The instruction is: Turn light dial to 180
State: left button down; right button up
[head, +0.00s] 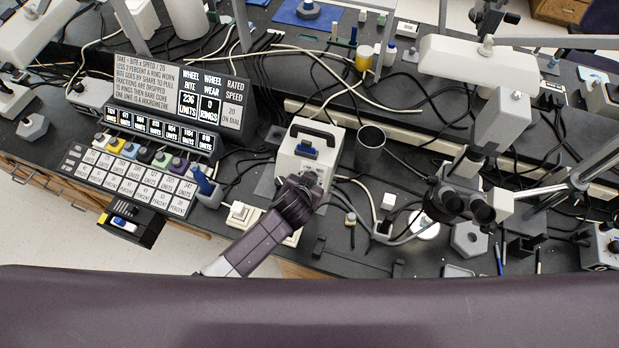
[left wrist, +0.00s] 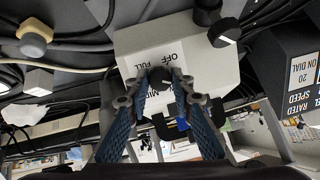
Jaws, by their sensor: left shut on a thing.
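The white light box (head: 310,160) with a black carry handle stands on the dark bench, in the middle of the head view. In the left wrist view its white face (left wrist: 205,65) carries the printed words OFF, FULL and MIN, partly covered. The small black light dial (left wrist: 159,76) sits on that face, between my fingertips. My left gripper (left wrist: 158,86) has its two blue fingers closed on the dial from either side. In the head view my left gripper (head: 304,186) is against the front of the box and hides the dial. The dial's exact angle is unclear. My right gripper is not in view.
A dark sign panel (head: 160,100) and a button board (head: 130,180) stand left of the box. A dark cup (head: 370,148) stands close at its right, with microscope eyepieces (head: 460,205) further right. Loose cables run around and behind the box.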

pick_arm(q)
jog(key=m, duration=0.3)
jog(key=shift+t+y, duration=0.3)
jog(key=shift+f+m+t, duration=0.1)
jog(key=shift+m+t, duration=0.2)
jog(key=shift+m, duration=1.6)
jog(key=shift+d, duration=0.1)
jog(key=c, duration=1.7)
grip_release()
jog(key=shift+s, duration=0.1)
jog(key=v, duration=1.2)
jog(key=shift+d, duration=0.1)
